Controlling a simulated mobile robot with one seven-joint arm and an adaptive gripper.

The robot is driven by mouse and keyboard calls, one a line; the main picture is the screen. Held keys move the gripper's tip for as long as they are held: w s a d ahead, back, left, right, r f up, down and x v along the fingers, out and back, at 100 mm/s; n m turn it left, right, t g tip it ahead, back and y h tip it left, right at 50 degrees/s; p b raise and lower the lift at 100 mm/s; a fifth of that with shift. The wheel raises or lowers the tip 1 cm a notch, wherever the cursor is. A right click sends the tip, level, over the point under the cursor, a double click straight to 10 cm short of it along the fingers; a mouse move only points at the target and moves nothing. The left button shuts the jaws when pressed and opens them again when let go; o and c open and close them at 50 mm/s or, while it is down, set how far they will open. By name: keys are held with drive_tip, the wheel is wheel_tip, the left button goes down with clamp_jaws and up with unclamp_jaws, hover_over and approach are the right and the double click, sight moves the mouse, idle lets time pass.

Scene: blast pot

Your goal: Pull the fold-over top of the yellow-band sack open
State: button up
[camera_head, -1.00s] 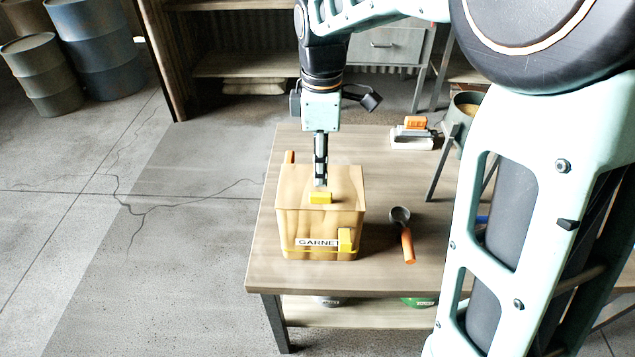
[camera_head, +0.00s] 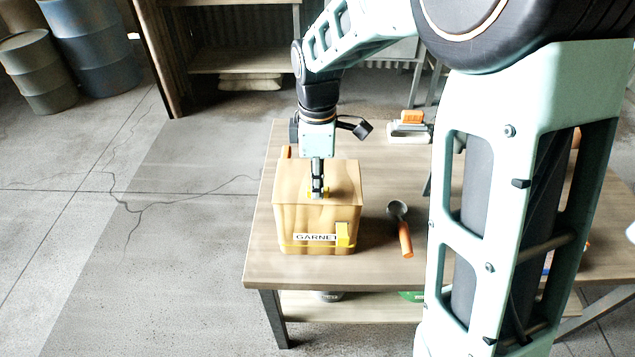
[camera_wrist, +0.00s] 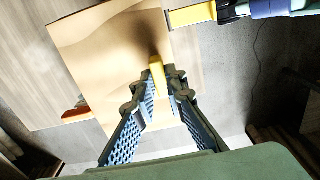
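The tan, box-shaped sack (camera_head: 290,215) stands upright on the workbench, with a yellow band low around it and a GARNET label on its front. Its flat fold-over top (camera_head: 345,180) lies closed. A small yellow tab (camera_wrist: 157,76) stands up from the top. My gripper (camera_head: 318,193) points straight down at this tab and mostly hides it in the head view. In the wrist view my gripper (camera_wrist: 157,98) has its fingers apart, one on each side of the tab. I see a gap between fingers and tab.
A scoop with an orange handle (camera_head: 405,240) lies right of the sack. An orange-topped block (camera_head: 410,122) is at the bench's back right. An orange object (camera_head: 287,152) shows behind the sack's left corner. The bench (camera_head: 300,271) is bare along its front.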

drive_tip(key=shift+r, duration=0.1)
clamp_jaws()
drive_tip(key=r+p, duration=0.1)
drive_tip(key=p, duration=0.1)
drive_tip(key=g+p, duration=0.1)
drive_tip(key=p, duration=0.1)
drive_tip(key=shift+w+r, duration=0.25)
drive_tip(key=shift+r, duration=0.1)
drive_tip(key=w+r+g+p, duration=0.1)
drive_tip(key=p, duration=0.2)
drive_tip(key=shift+r+g, duration=0.2)
drive_tip(key=shift+g, duration=0.2)
drive_tip(key=shift+w+r+p, duration=0.55)
drive_tip(key=shift+r+p, duration=0.2)
drive_tip(key=shift+w+r+p, duration=0.45)
drive_tip(key=shift+w+r, duration=0.25)
drive_tip(key=shift+w, duration=0.35)
drive_tip(key=shift+d, duration=0.1)
drive_tip(key=o, duration=0.7)
unclamp_jaws()
drive_tip(key=shift+f, duration=0.1)
